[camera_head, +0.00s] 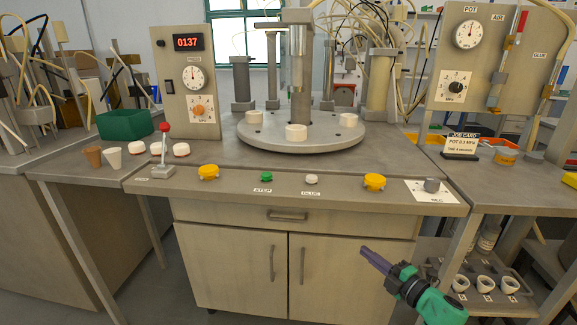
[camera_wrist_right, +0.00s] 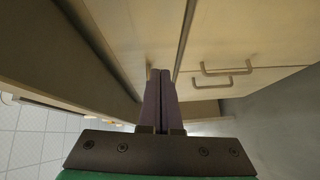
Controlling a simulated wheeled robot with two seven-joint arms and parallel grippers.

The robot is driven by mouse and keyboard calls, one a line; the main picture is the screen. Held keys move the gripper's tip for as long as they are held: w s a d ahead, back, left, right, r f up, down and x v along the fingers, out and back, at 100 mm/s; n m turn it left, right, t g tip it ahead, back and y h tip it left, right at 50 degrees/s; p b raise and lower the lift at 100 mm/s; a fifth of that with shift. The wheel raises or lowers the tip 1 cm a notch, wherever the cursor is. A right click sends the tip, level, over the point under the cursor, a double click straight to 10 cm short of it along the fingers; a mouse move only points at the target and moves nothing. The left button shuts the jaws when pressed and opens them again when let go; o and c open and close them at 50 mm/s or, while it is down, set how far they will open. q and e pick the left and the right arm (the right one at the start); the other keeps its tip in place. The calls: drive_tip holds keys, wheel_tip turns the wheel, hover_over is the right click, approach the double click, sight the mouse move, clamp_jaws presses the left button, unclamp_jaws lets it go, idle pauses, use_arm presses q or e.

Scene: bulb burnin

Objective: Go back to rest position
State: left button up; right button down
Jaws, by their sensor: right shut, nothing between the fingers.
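My right gripper (camera_head: 372,258) is low at the right in the head view, in front of the cabinet doors and below the bench edge. Its purple fingers are together with nothing between them. In the right wrist view the two closed fingers (camera_wrist_right: 160,88) point toward the cabinet front, with the door handles (camera_wrist_right: 225,75) to their right. I cannot judge the exact gap to the cabinet. My left gripper is not in view.
The control panel (camera_head: 335,190) bears yellow knobs (camera_head: 208,172), a green button (camera_head: 266,177) and a red-tipped lever (camera_head: 164,128). Behind it is a round turntable (camera_head: 270,135) with white cups. A low rack (camera_head: 490,292) with several white cups stands right. The floor before the cabinet looks clear.

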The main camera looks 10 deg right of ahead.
drive_tip(key=s+d+f+m+g+h, duration=0.1)
drive_tip(key=s+f+m+h, duration=0.2)
drive_tip(key=f, duration=0.4)
drive_tip(key=s+d+f+m+g+h, duration=0.1)
drive_tip(key=d+f+m+h, duration=0.15)
drive_tip(key=f+m, duration=0.4)
drive_tip(key=s+a+f+m+g+h, duration=0.35)
drive_tip(key=s+f+m+g, duration=0.45)
drive_tip(key=s+f, duration=1.1)
drive_tip(key=s+a+f+m+g+y, duration=0.1)
drive_tip(key=s+a+f+g, duration=0.15)
drive_tip(key=s, duration=0.25)
drive_tip(key=s+a+f+m+g+y, duration=0.1)
drive_tip(key=s+a+f+g, duration=0.15)
drive_tip(key=s, duration=0.35)
use_arm(q)
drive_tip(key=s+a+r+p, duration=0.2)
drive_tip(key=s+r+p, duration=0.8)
drive_tip(key=p, duration=1.2)
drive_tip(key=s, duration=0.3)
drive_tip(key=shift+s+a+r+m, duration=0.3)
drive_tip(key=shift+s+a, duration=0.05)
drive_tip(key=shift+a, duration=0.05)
use_arm(e)
drive_tip(key=s+d+r, duration=0.3)
drive_tip(key=s+r, duration=0.7)
drive_tip(key=s, duration=0.2)
drive_tip(key=shift+r, duration=0.4)
drive_tip(key=shift+s+n, duration=0.1)
drive_tip(key=shift+n, duration=0.15)
